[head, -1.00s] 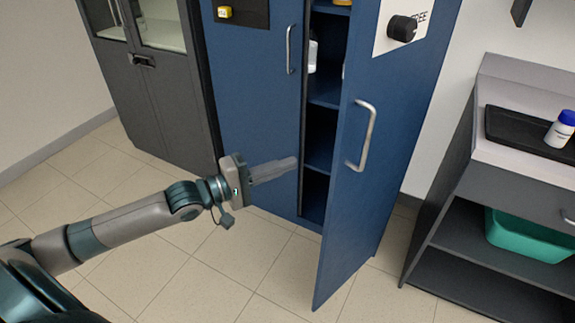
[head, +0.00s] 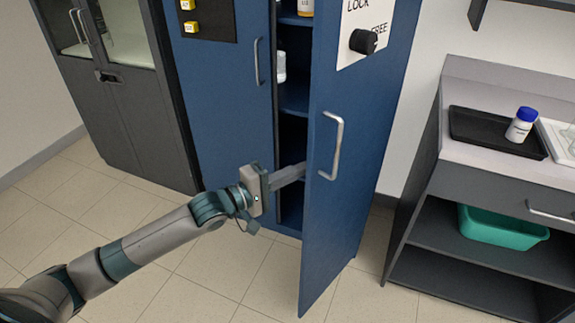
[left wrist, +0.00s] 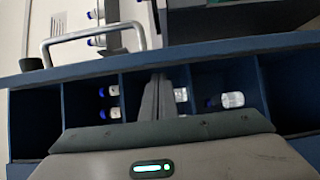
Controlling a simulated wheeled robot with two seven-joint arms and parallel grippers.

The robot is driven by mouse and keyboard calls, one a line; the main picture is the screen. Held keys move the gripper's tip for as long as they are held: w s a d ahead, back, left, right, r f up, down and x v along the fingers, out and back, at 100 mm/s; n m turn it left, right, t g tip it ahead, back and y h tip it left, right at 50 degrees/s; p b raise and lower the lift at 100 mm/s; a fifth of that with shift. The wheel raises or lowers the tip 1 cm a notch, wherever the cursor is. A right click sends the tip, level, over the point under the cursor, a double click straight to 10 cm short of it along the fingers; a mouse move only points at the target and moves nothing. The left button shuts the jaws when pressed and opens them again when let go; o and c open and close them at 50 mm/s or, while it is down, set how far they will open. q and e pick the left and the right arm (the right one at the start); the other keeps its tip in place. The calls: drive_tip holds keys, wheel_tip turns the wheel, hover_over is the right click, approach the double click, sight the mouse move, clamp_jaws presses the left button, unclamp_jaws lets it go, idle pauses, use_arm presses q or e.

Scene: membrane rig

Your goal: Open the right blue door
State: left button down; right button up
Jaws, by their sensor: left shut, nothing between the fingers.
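The right blue door (head: 372,130) stands partly open in the head view, swung out toward me. Its curved metal handle (head: 337,148) is on the outer face and also shows in the left wrist view (left wrist: 92,36). My left gripper (head: 303,170) is shut and empty. Its fingers reach into the gap behind the door's free edge, on the inner side, below the handle's middle. The fingers also show in the left wrist view (left wrist: 157,98), in front of the cabinet's shelves. The tips meet the door edge in the picture; I cannot tell whether they touch it. My right gripper is not in view.
The left blue door (head: 210,110) is closed. Shelves behind the gap hold bottles (head: 280,66). A dark grey cabinet (head: 130,125) stands left. At right, a bench holds a black tray (head: 475,128), a bottle (head: 521,125) and a teal bin (head: 500,229). Tiled floor before the doors is clear.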

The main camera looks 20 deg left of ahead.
use_arm(q)
drive_tip(key=shift+s+d, duration=0.2)
drive_tip(key=shift+d, duration=0.35)
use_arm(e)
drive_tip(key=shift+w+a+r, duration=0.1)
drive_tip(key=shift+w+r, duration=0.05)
